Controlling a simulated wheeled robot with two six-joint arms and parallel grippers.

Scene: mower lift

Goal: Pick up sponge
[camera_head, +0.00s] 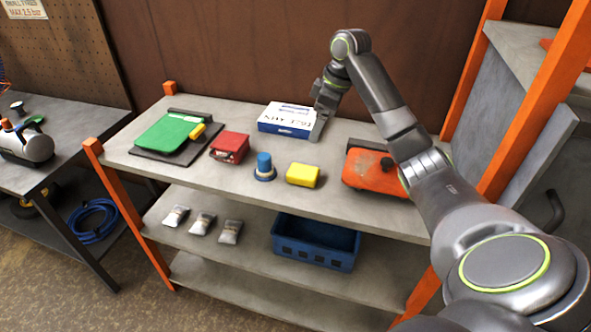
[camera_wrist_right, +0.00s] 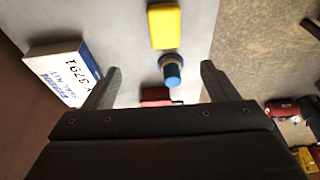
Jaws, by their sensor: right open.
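A yellow sponge (camera_head: 303,174) lies on the top shelf of the bench, right of a blue-capped cylinder. It also shows in the right wrist view (camera_wrist_right: 164,25), near the top and beyond the fingertips. My right gripper (camera_head: 318,128) is above the back of the shelf, by the white and blue box and apart from the sponge. In the right wrist view its two fingers (camera_wrist_right: 160,80) are spread with nothing between them at the tips. My left gripper is not in view.
Close to the sponge are the blue cylinder (camera_head: 264,168), a red box (camera_head: 230,147), a white box (camera_head: 288,117) and an orange machine part (camera_head: 372,172). A green clipboard-like item (camera_head: 168,133) lies left. A blue crate (camera_head: 316,243) sits on the shelf below. Orange posts (camera_head: 118,195) edge the bench.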

